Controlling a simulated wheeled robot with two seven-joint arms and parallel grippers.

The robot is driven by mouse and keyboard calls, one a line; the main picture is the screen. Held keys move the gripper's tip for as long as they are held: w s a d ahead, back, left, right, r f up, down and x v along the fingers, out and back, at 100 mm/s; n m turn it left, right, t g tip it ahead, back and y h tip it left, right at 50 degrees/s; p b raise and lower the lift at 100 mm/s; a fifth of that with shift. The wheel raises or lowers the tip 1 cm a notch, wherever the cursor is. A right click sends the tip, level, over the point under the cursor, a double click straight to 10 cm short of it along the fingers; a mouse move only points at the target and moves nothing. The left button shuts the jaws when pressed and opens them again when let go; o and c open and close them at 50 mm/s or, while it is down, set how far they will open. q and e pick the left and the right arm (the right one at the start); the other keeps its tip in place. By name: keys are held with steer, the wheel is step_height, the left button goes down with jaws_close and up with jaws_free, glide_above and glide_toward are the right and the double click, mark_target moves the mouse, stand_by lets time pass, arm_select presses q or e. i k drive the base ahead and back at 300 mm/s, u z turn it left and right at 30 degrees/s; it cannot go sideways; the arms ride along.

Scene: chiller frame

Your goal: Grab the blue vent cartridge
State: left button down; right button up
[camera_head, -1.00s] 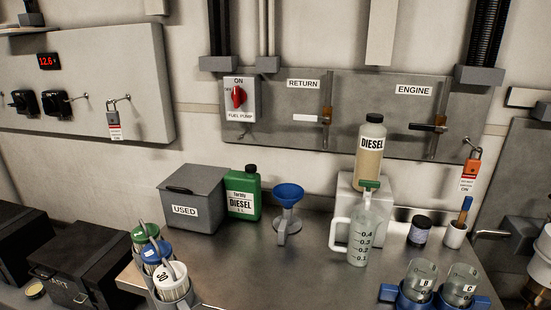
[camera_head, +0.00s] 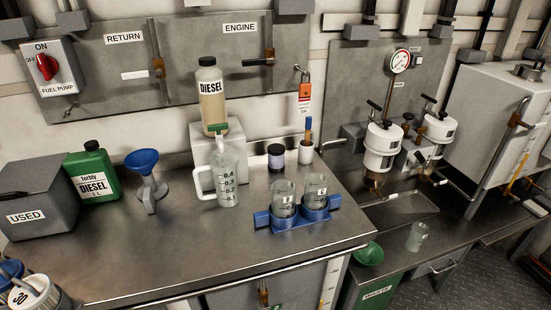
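No part labelled as a vent cartridge can be read. A blue-capped item (camera_head: 9,270) stands at the lower left edge, partly cut off, beside a white-capped item (camera_head: 28,292) marked 30. I cannot tell if the blue-capped one is the cartridge. Other blue things are a funnel (camera_head: 143,163) on a stand and a rack (camera_head: 297,217) holding two clear beakers. Neither of my grippers is in view.

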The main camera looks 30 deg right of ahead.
mark_target(277, 152)
steer(key=k, duration=0.5)
steer(key=z, duration=1.8)
steer(key=i, duration=1.45)
steer(key=u, duration=0.95)
